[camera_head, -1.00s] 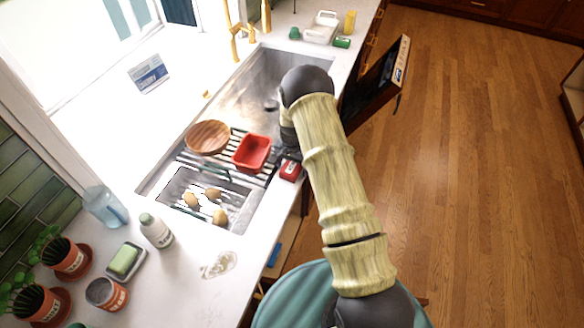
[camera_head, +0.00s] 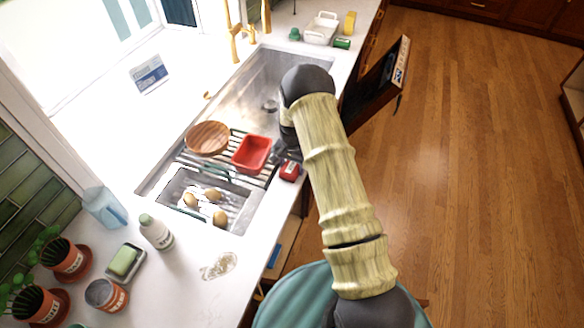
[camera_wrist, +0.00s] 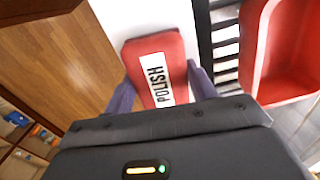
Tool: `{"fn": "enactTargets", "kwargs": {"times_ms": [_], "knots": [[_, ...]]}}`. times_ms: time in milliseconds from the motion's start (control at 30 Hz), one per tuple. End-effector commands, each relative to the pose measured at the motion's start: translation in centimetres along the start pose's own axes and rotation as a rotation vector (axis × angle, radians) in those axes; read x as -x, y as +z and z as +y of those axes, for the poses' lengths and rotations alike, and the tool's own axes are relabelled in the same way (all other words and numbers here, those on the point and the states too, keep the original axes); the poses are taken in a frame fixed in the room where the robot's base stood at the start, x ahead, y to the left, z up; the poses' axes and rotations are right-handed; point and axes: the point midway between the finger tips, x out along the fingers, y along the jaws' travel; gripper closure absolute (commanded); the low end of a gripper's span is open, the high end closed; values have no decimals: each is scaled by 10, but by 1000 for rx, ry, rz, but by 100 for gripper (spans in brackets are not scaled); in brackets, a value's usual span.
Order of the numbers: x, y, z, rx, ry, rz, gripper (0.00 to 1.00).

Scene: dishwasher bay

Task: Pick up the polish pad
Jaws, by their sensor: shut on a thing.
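The polish pad (camera_wrist: 157,66) is a red block with a white label reading "POLISH". In the wrist view it lies between the two fingers of my gripper (camera_wrist: 160,88), which is shut on its sides. In the head view the pad (camera_head: 290,171) shows at the counter's edge beside the sink, right of the red tub. My gripper there is mostly hidden behind my arm. I cannot tell whether the pad still touches the counter.
The red tub (camera_head: 251,153) and a wooden bowl (camera_head: 208,138) sit on the rack over the sink (camera_head: 285,75). Potatoes (camera_head: 220,218) lie in the near basin. An open dishwasher door (camera_head: 378,80) stands to the right. Open floor (camera_head: 480,170) lies beyond.

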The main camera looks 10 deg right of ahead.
Motion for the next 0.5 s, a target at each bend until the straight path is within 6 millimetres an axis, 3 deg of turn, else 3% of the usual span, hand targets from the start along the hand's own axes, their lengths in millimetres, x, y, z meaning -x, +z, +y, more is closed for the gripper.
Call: {"fn": "enactTargets", "kwargs": {"times_ms": [167,500], "knots": [[17,0,0,0,-2,3,66],[75,0,-1,1,-3,4,66]]}}
